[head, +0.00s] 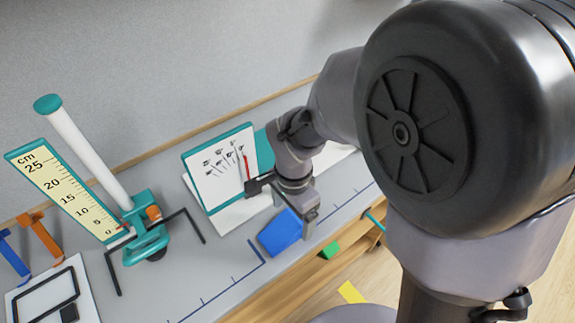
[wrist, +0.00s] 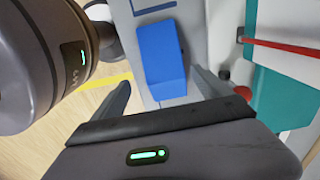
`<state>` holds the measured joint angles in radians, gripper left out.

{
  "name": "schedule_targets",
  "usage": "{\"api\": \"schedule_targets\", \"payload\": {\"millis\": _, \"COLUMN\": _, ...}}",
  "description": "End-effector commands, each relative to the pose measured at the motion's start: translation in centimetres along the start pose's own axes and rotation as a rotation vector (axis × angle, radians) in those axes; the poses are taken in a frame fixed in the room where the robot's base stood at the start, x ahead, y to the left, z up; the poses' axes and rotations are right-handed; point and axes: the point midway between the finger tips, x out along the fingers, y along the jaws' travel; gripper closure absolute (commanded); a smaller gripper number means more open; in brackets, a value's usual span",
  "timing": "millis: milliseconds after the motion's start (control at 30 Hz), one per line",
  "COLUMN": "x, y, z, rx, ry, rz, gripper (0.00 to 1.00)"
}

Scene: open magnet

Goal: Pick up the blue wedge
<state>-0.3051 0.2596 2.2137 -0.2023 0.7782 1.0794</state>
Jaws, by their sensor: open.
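The blue wedge (head: 280,231) lies on the grey bench top near its front edge in the head view. My gripper (head: 306,219) is just right of the wedge there, and its fingers are largely hidden by my wrist. In the wrist view the blue wedge (wrist: 162,56) lies ahead of my gripper (wrist: 161,84), between the lines of its two spread fingers. The fingers are open with nothing held between them. I cannot tell how high they are above the bench.
A white panel with a teal frame (head: 215,175) stands behind the wedge, with a red pointer on it. A teal stand with a centimetre scale (head: 62,197) is at left. A green block (head: 329,250) lies below the bench edge. Bare bench (head: 215,265) lies left of the wedge.

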Motion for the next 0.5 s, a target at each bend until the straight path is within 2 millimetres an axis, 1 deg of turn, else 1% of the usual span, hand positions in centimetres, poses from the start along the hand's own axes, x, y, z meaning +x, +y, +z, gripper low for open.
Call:
{"api": "schedule_targets", "payload": {"millis": 33, "x": 0.7, "y": 0.0, "z": 0.0, "rx": 0.0, "ry": 0.0, "rz": 0.001, "gripper": 0.13}}
{"api": "schedule_targets", "payload": {"millis": 167, "x": 1.8, "y": -0.2, "z": 0.0, "rx": -0.001, "ry": 0.0, "rz": 0.0, "gripper": 0.13}}
{"api": "schedule_targets", "payload": {"millis": 267, "x": 3.7, "y": -0.6, "z": -0.1, "rx": -0.001, "ry": 0.0, "rz": 0.001, "gripper": 0.13}}
{"api": "schedule_targets", "payload": {"millis": 300, "x": 4.6, "y": -0.8, "z": -0.1, "rx": -0.001, "ry": 0.0, "rz": 0.001, "gripper": 0.13}}
{"api": "schedule_targets", "payload": {"millis": 400, "x": 6.1, "y": -0.8, "z": -0.1, "rx": 0.0, "ry": 0.0, "rz": 0.001, "gripper": 0.13}}
{"api": "schedule_targets", "payload": {"millis": 500, "x": 6.0, "y": -0.8, "z": -0.1, "rx": 0.0, "ry": 0.0, "rz": -0.001, "gripper": 0.13}}
